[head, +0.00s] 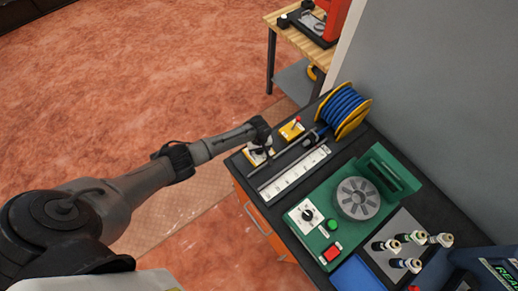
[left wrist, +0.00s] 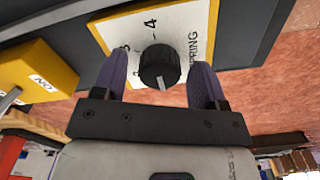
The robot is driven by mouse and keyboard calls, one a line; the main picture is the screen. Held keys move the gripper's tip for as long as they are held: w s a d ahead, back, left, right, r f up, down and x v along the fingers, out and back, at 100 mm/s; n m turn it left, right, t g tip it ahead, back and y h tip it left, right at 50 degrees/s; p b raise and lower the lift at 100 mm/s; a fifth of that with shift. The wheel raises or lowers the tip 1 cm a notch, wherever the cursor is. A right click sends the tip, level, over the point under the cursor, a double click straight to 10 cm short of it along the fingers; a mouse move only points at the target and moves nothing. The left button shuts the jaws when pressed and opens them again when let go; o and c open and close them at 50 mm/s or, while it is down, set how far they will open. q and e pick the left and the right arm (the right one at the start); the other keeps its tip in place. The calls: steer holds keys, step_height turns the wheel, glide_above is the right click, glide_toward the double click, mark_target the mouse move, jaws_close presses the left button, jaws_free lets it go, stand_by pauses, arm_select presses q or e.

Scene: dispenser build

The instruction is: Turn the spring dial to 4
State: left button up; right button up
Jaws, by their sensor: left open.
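The spring dial is a black round knob (left wrist: 159,68) on a white, yellow-edged plate (left wrist: 118,25) printed SPRING. The figure 4 shows up and left of the knob, with other figures partly hidden lower left. A pale line shows on the knob's lower side; I cannot tell for sure which figure it points to. My left gripper (left wrist: 161,64) is open, with one finger on each side of the knob; I cannot tell whether they touch it. In the head view my left gripper (head: 262,147) is over the dial's plate at the bench's near-left corner and mostly hides the knob.
A yellow switch box (head: 291,130) with a red-tipped lever is close beside the dial; it also shows in the left wrist view (left wrist: 35,80). A blue hose reel (head: 346,110), a white scale strip (head: 295,173) and a green machine (head: 345,205) stand further along the dark bench.

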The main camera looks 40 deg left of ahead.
arm_select(q)
steer(key=shift+f, duration=0.25)
steer(key=c, duration=0.9)
